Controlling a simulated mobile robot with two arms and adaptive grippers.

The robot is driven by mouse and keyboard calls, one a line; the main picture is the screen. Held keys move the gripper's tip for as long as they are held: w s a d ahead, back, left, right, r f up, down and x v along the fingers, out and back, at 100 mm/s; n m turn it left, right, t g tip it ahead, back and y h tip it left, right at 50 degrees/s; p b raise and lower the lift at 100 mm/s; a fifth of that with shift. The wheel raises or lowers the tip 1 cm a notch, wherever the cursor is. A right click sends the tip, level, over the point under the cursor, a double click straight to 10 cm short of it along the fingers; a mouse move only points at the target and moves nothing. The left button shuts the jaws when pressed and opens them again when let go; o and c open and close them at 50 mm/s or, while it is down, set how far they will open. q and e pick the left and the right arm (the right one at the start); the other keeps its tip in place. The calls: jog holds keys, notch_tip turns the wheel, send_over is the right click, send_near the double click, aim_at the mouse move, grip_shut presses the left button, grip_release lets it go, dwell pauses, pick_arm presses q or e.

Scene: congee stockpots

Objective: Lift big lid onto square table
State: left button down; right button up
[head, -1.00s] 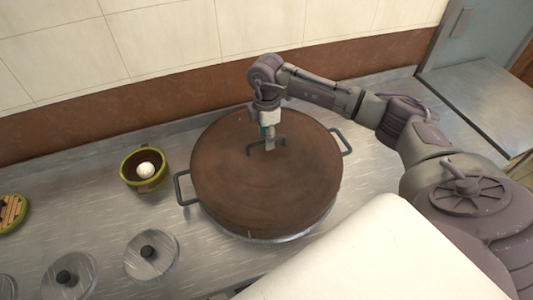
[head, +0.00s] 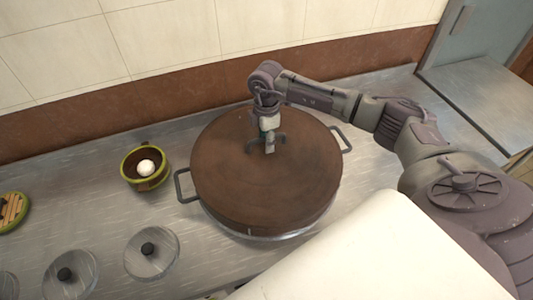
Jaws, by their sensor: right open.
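The big brown round lid (head: 235,190) lies on a wide metal stockpot (head: 270,236) with a loop handle at each side. A dark handle (head: 251,146) stands at the lid's middle, partly covered by my gripper. My right gripper (head: 269,149) points down at this handle, its jaws open, at or just above it; whether it touches cannot be told. The square table (head: 490,75), a grey metal top, is at the upper right, past the counter's end. My left gripper is not in view.
A green-rimmed bowl (head: 145,170) with a white round thing inside stands left of the pot. Small metal lids with black knobs (head: 151,253) lie at the lower left. A tiled wall (head: 170,45) runs behind. The visible table top looks clear.

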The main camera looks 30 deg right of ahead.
grip_shut()
jog(key=shift+r, duration=0.15)
dwell(0.5)
